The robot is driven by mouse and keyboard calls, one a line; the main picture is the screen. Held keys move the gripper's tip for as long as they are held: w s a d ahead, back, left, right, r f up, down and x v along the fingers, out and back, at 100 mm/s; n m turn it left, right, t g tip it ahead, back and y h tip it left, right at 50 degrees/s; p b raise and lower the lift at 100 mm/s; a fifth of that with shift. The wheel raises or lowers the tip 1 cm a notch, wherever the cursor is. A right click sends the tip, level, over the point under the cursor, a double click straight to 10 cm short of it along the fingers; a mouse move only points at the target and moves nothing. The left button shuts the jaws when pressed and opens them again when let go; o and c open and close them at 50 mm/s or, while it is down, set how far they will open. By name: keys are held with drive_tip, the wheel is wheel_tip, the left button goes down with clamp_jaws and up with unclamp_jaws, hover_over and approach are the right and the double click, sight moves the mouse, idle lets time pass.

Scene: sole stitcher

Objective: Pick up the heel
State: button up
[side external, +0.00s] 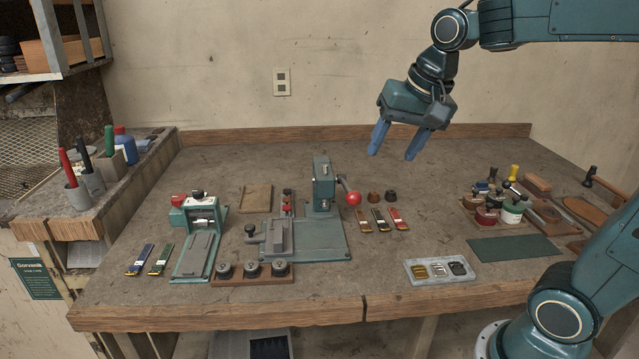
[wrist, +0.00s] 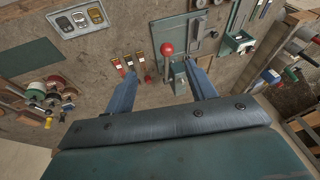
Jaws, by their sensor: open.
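Two small dark pieces that look like heels stand on the bench behind the three tagged strips in the side view: a brown one (side external: 374,196) and a blackish one (side external: 391,196). I cannot tell which of them the task means. My gripper (side external: 394,150) is open and empty, high above the bench and over these pieces, its blue fingers pointing down. In the wrist view my gripper (wrist: 161,74) is spread wide, and a small dark piece (wrist: 148,79) shows just right of the left finger. The other piece seems hidden by that finger.
A green press (side external: 324,185) with a red-knobbed lever (side external: 353,198) stands left of the pieces. Tagged strips (side external: 380,220) lie in front of them. A grey tray (side external: 440,270), a green mat (side external: 515,249) and several jars (side external: 487,214) lie to the right. Bare bench lies behind.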

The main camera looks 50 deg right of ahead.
drive_tip(key=w+d+f+m+g, duration=0.1)
drive_tip(key=w+d+f+m, duration=0.3)
drive_tip(key=w+d+m, duration=0.8)
drive_tip(key=w+d+f+m+g, duration=0.1)
drive_tip(key=w+d+f+m, duration=0.4)
drive_tip(key=w+d+f, duration=0.4)
drive_tip(key=d+f, duration=0.2)
drive_tip(key=d, duration=0.2)
drive_tip(key=shift+f, duration=0.15)
drive_tip(key=shift+f, duration=0.1)
drive_tip(key=shift+x, duration=4.2)
drive_tip(key=shift+s+a, duration=0.15)
drive_tip(key=shift+x, duration=2.6)
